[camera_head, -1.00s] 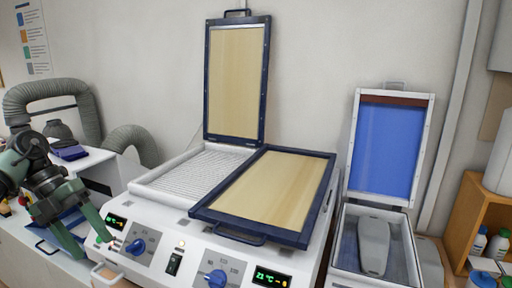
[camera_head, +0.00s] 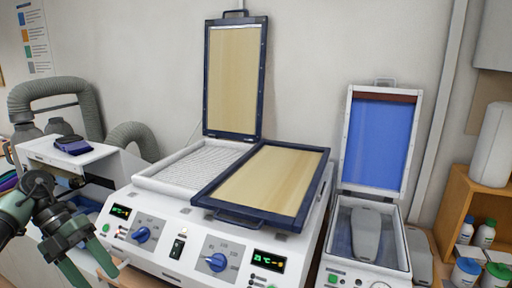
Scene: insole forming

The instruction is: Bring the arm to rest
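My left gripper (camera_head: 93,279) is in the lower left corner, in front of the heating machine's left end. Its green fingers point down to the right and stand apart, with nothing seen between them; the lower tips are partly cut off by the picture's edge. My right gripper is not in view. The white heating machine (camera_head: 190,232) stands in the middle. Its left lid (camera_head: 235,80) is raised upright and its right lid (camera_head: 268,180) is down.
At right a smaller press (camera_head: 338,205) has its blue lid (camera_head: 377,145) raised and a grey foot form (camera_head: 366,233) inside. An orange shelf (camera_head: 455,200) holds bottles. Grey hoses (camera_head: 60,88) and a white grinder box (camera_head: 90,160) stand at left.

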